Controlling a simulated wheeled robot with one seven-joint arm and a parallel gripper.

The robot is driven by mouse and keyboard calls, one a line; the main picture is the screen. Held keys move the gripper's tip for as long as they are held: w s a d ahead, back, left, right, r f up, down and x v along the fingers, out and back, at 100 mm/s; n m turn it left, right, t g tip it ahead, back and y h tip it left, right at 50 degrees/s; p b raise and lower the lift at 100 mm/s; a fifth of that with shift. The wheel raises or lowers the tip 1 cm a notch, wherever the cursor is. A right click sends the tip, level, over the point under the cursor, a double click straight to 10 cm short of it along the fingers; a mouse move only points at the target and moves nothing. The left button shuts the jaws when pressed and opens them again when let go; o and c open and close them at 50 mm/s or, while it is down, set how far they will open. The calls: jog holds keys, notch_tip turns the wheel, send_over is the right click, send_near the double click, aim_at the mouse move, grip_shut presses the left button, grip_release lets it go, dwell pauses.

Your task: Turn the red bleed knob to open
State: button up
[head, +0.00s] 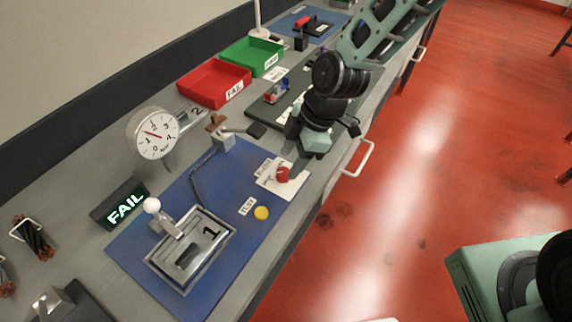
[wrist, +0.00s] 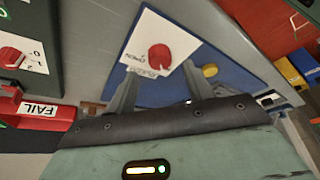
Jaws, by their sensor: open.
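The red bleed knob (head: 282,174) sits on a white label plate (head: 268,184) at the right edge of the blue mat. In the wrist view the knob (wrist: 159,57) shows as a round red top on its white plate, with lettering along the plate's near edge. My gripper (head: 304,160) is just up and right of the knob in the head view, its fingers mostly hidden by its own body. In the wrist view my gripper (wrist: 160,72) is open, its two fingers apart and the knob showing beyond and between their tips. Contact with the knob cannot be told.
A yellow button (head: 261,213) is close to the knob. The mat (head: 135,245) also holds a metal lever fixture (head: 212,243). A dial gauge (head: 153,133), a lit FAIL sign (head: 125,204), a red tray (head: 214,84) and a green tray (head: 251,57) stand behind.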

aim_at(284, 171)
jog(key=shift+x, duration=1.9)
jog(key=c, duration=1)
